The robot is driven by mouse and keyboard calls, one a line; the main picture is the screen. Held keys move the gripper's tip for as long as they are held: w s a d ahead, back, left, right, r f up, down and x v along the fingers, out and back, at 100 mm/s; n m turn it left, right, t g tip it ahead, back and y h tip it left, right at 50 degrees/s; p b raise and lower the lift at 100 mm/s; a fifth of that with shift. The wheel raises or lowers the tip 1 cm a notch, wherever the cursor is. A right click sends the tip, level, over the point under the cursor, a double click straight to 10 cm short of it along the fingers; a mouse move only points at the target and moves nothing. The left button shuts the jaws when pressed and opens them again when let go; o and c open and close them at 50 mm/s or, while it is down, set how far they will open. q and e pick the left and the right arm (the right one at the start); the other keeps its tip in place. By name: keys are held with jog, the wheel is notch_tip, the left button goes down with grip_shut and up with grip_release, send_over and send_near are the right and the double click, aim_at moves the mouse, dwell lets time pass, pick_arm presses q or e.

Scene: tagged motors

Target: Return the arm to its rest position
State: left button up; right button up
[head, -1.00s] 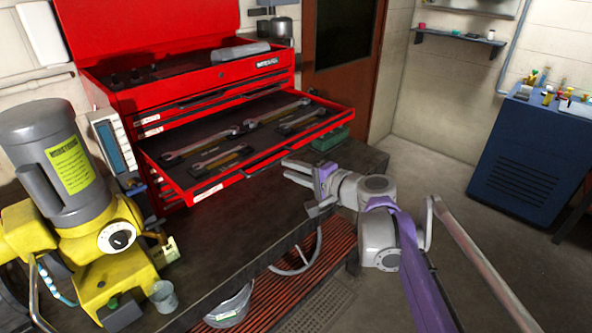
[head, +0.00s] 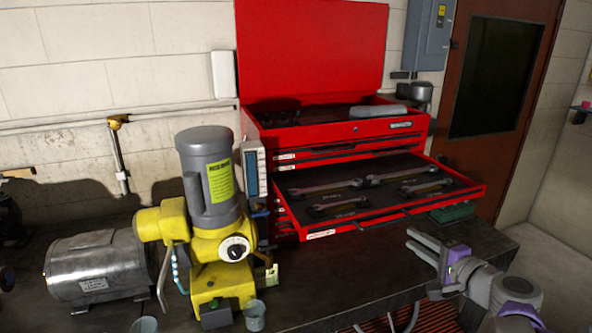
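My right gripper (head: 423,268) is at the lower right, in front of the open drawer of the red tool chest (head: 352,146). Its two fingers are apart and I see nothing between them. Its grey and purple arm comes in from the bottom right corner. My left gripper and arm are out of view. A yellow motor unit with a grey cylinder (head: 206,160) and a yellow-green tag (head: 220,181) stands upright on the bench, well left of the gripper. A silver motor (head: 96,268) lies on its side farther left.
The open drawer (head: 465,200) juts out over the dark bench (head: 350,280) with several wrenches in it. Small cups (head: 254,315) stand at the bench's front. A green box (head: 452,211) sits under the drawer's right end. Floor is free at the far right.

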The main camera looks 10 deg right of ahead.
jog(key=s+a+f+n+g+y, duration=0.1)
jog(key=s+a+f+n+g, duration=0.25)
jog(key=a+f, duration=0.4)
jog(key=s+a+f+n+g+y, duration=0.1)
jog(key=s+a+f+n+g, duration=0.2)
jog(key=a+f+n, duration=0.45)
jog(key=s+a+f+n+g+h, duration=0.3)
jog(key=s+a+f+n, duration=0.2)
jog(key=s+f, duration=0.4)
jog(key=s, duration=0.2)
jog(key=shift+s+a+n+h, duration=0.4)
